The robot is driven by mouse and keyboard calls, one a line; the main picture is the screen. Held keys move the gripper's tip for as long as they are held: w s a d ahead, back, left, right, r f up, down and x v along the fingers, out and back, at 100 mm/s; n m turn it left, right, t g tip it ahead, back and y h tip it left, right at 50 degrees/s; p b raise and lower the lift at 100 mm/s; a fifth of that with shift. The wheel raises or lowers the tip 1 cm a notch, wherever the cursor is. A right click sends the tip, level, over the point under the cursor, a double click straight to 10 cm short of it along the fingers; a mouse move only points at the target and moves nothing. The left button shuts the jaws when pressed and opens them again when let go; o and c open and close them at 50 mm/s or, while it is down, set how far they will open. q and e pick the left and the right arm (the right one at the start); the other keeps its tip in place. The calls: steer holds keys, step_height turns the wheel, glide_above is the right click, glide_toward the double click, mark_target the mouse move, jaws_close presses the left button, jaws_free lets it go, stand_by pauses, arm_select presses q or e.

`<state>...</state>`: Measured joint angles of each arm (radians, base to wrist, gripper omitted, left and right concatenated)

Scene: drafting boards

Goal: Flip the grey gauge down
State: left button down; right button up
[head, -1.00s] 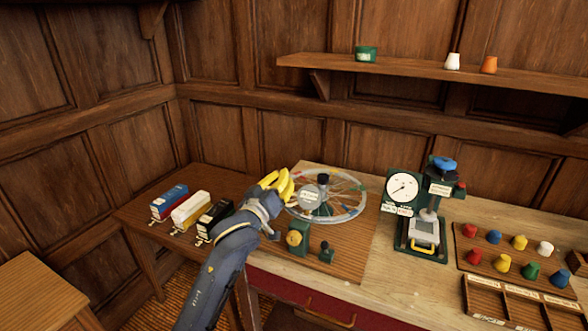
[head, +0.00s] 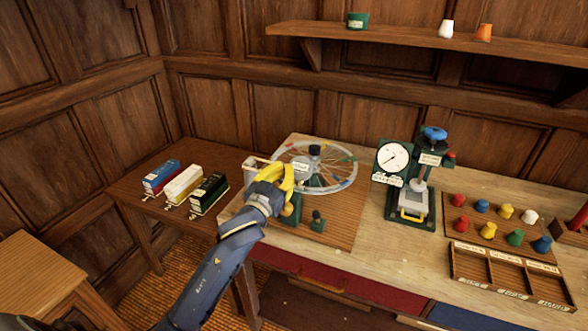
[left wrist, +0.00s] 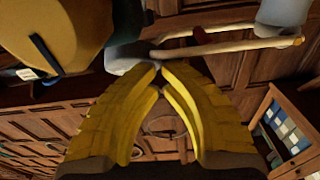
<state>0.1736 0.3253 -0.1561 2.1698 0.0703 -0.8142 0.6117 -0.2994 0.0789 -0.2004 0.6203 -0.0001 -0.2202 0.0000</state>
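A pale grey frame (head: 250,166), which looks like the grey gauge, shows at the wheel's left edge, partly hidden by my left gripper. My left gripper (head: 284,180) has yellow fingers and is in front of the wheel, over the green stand. In the left wrist view its fingertips (left wrist: 160,68) meet. Two pale rods (left wrist: 225,45) and a grey part pass just behind the tips; I cannot tell whether they touch. My right gripper is out of view.
A small dark green knob (head: 317,222) stands at the board's front. A dial press (head: 410,185) stands to the right, with coloured pegs (head: 500,220) and a divided tray (head: 508,275) beyond. Several boxes (head: 185,185) sit on the left table. Bare benchtop lies between board and press.

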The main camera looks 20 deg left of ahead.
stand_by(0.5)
arm_select(q)
steer(key=s+r, duration=0.3)
steer(key=s, duration=0.8)
steer(key=shift+s+a, duration=0.15)
steer(key=shift+a, duration=0.05)
steer(key=shift+r, duration=0.1)
